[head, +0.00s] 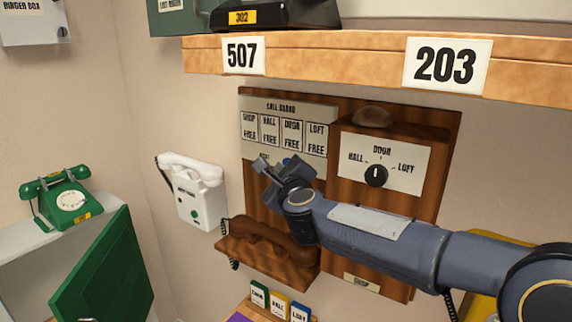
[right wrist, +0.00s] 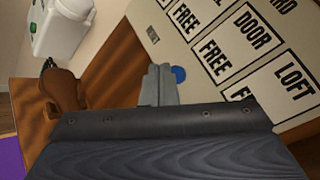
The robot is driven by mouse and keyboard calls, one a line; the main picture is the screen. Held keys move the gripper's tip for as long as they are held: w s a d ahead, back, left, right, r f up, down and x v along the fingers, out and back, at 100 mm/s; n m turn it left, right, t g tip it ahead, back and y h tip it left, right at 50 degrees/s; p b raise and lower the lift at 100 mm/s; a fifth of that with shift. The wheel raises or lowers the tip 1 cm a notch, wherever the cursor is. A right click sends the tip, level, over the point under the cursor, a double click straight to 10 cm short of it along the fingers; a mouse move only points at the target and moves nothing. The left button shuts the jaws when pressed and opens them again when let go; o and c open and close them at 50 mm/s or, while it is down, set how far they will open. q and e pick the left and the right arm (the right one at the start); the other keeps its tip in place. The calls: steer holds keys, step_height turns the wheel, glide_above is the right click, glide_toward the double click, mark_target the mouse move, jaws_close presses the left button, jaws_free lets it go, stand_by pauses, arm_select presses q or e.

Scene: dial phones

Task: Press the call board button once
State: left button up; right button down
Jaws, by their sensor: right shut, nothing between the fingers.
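The call board (head: 284,106) is a pale panel on a brown wooden wall board, with flags for shop, hall, door and loft, each marked free. It also shows tilted in the right wrist view (right wrist: 222,30). A round blue button (right wrist: 179,74) sits at the panel's lower edge, just beside my right fingertips; in the head view my gripper mostly covers it. My right gripper (head: 264,168) is shut and empty in front of the panel's lower part. Its closed fingers also show in the right wrist view (right wrist: 160,80). I cannot tell whether they touch the panel. My left gripper is not in view.
A white wall phone (head: 193,190) and a green dial phone (head: 68,200) are left. A wooden shelf (head: 330,62) juts out above. Small coloured cards (head: 279,304) stand below.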

steer(key=s+a, duration=0.1)
steer(key=s, duration=0.1)
steer(key=s+a, duration=0.2)
stand_by(0.6)
